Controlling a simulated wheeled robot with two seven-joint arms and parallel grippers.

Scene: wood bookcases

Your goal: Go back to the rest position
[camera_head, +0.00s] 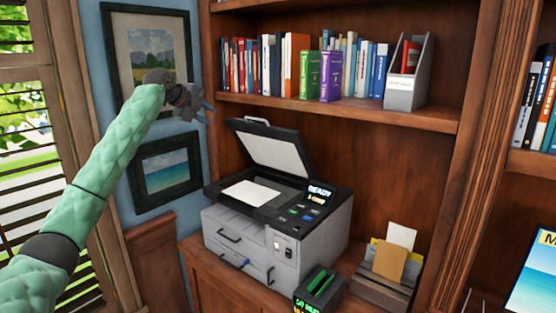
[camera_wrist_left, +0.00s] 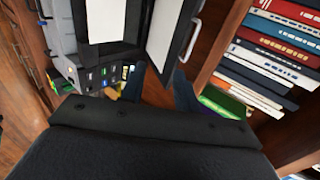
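My left arm, in a green quilted sleeve, comes in from the left in the head view. My left gripper (camera_head: 195,108) is raised in front of the blue wall, left of the bookcase and above the printer. In the left wrist view its two dark fingers (camera_wrist_left: 160,87) stand apart with nothing between them. The printer (camera_head: 275,240) stands below and to the right with its lid (camera_head: 270,148) up. A white sheet (camera_head: 251,193) lies on its glass. My right gripper is in neither view.
A shelf (camera_head: 340,108) of books and a grey file holder (camera_head: 408,85) is right of my gripper. Two framed pictures (camera_head: 165,170) hang behind my arm. A paper sorter (camera_head: 390,270) and a small dark box (camera_head: 320,290) stand near the printer. A shuttered window is left.

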